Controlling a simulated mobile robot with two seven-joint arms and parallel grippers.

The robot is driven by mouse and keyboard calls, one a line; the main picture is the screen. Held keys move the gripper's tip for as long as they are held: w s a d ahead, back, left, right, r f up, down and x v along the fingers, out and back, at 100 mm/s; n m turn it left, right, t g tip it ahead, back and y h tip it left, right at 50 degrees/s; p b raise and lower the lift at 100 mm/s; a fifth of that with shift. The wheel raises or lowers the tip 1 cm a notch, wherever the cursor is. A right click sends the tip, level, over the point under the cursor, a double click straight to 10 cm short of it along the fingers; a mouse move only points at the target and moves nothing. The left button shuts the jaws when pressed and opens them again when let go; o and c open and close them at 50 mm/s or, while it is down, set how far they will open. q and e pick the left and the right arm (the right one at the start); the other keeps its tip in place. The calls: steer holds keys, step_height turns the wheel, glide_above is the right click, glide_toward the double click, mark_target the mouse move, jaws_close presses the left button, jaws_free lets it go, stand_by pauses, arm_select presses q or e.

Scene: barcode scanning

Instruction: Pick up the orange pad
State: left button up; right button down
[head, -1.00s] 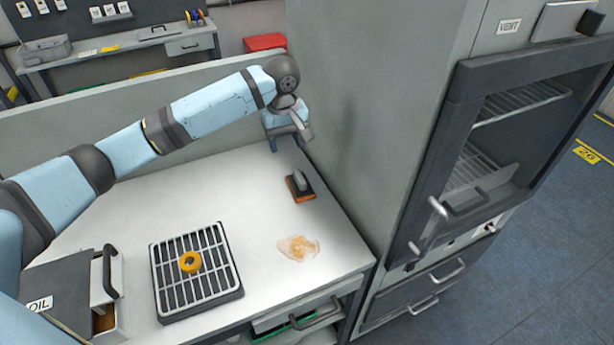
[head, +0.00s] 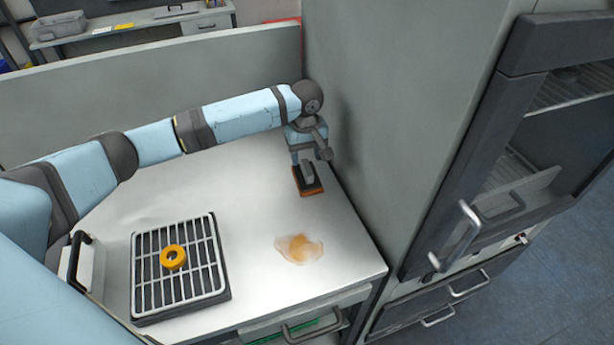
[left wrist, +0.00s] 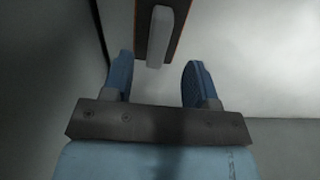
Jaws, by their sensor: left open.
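The orange pad (head: 312,192) lies on the white table near the grey cabinet wall. It is a dark block with an orange lower edge and a grey handle on top. My left gripper (head: 304,156) is just above and behind the pad in the head view, partly covering its far end. In the left wrist view the two blue fingers of my left gripper (left wrist: 155,80) are spread apart and empty. The pad's grey handle (left wrist: 159,38) is ahead of them, roughly in line with the gap. My right gripper is not in view.
An orange-brown stain (head: 299,249) is on the table in front of the pad. The tall grey cabinet (head: 395,110) bounds the right side closely. The middle of the table is clear.

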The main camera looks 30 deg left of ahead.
mark_target(307, 167)
arm_select(q)
steer(key=shift+w+f, duration=0.1)
steer(key=shift+f, duration=2.65)
jaws_close()
steer(key=shift+r, duration=0.1)
step_height(307, 167, up, 20)
steer(key=c, duration=0.8)
jaws_free()
steer(key=shift+c, duration=0.6)
